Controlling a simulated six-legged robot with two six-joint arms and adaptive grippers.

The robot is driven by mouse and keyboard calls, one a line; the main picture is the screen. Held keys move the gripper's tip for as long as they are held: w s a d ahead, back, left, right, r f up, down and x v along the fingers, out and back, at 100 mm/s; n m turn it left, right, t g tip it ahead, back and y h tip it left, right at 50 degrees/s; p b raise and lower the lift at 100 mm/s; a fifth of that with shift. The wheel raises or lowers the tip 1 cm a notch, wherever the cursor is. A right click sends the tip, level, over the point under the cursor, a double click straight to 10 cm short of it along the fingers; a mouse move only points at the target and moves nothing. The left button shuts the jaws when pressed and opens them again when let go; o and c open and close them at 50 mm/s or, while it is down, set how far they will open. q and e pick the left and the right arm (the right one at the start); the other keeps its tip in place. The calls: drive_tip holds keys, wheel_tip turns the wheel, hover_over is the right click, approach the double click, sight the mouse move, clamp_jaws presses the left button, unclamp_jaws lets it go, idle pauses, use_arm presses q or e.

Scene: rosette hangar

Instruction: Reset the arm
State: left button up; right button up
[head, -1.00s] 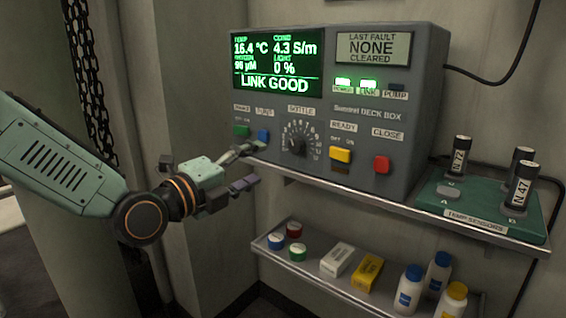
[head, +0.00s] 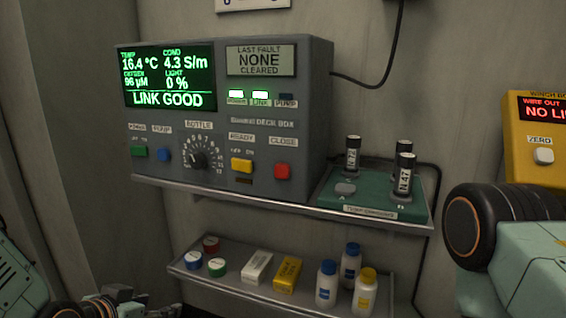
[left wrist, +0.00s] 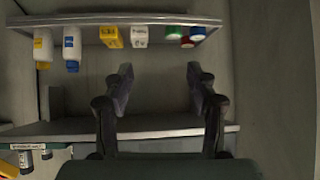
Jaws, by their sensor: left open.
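My left gripper (head: 125,301) is low at the bottom left of the head view, partly cut off by the lower edge, below the deck box. The left wrist view shows its two dark fingers (left wrist: 159,88) wide apart with nothing between them. Part of my right arm (head: 510,245) enters at the right edge of the head view; its gripper is not visible. The grey deck box (head: 322,110) stands on the upper shelf. Its screen (head: 168,78) reads LINK GOOD, and its fault panel (head: 260,60) reads NONE CLEARED.
A green sensor rack (head: 340,204) with dark cylinders stands right of the deck box. The lower shelf (head: 222,283) holds coloured-lidded pots, two small boxes and several bottles, also seen in the left wrist view. A yellow winch box (head: 530,160) is at the far right, behind my right arm.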

use_arm(q)
drive_tip(key=s+f+n+g+y, duration=0.1)
drive_tip(key=s+f+g, duration=0.4)
drive_tip(key=s+f, duration=0.5)
drive_tip(key=s+f+n+g+y+p, duration=0.1)
drive_tip(key=s+f+g, duration=0.4)
drive_tip(key=s+f, duration=0.6)
drive_tip(key=s+n, duration=0.1)
drive_tip(key=s, duration=0.7)
drive_tip(key=shift+s+d+f, duration=0.15)
drive_tip(key=shift+s+d, duration=0.1)
drive_tip(key=shift+d, duration=0.1)
